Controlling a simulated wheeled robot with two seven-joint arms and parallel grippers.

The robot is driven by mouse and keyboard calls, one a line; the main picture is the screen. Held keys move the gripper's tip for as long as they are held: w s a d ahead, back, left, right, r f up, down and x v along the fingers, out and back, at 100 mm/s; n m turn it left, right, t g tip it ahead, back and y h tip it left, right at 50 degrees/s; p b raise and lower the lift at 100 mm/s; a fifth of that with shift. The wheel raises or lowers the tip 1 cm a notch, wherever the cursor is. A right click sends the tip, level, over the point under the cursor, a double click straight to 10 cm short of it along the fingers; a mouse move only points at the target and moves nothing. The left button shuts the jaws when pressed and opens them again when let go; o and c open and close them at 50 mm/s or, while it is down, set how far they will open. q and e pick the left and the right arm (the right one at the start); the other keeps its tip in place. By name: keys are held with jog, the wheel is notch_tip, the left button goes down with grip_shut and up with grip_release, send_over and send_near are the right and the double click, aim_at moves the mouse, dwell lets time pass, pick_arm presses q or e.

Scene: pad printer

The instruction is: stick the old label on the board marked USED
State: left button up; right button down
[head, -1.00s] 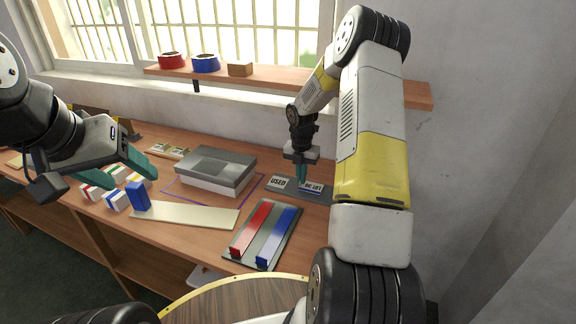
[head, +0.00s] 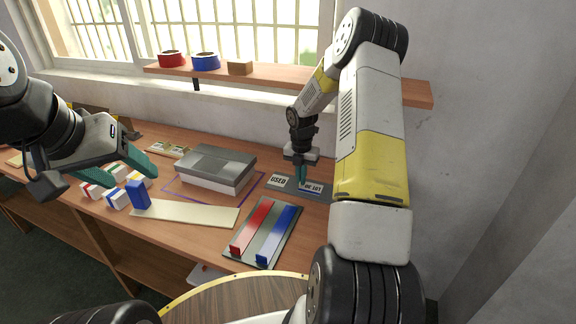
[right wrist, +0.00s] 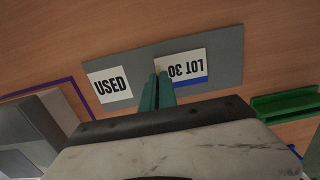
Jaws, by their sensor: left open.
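The grey board (head: 284,190) lies at the back right of the bench, with a white card marked USED (head: 278,181) on its left part. It also shows in the right wrist view (right wrist: 225,48). A white label reading LOT 30 (right wrist: 190,66) with a blue stripe is over the board, right of the USED card; I cannot tell whether it lies fully flat. My right gripper (right wrist: 158,80) points down at the label's left end, its green fingers close together on that edge. My left gripper (head: 130,170) is open and empty above the left of the bench.
A grey-lidded box (head: 215,168) stands inside a purple outline. In front are a cream strip (head: 190,214), a blue block (head: 137,195) and a plate with red and blue bars (head: 263,232). Small striped blocks (head: 115,196) sit at left. A shelf (head: 290,77) carries tape rolls.

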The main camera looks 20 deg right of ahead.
jog(key=c, duration=1.6)
grip_release()
jog(key=shift+r, duration=3)
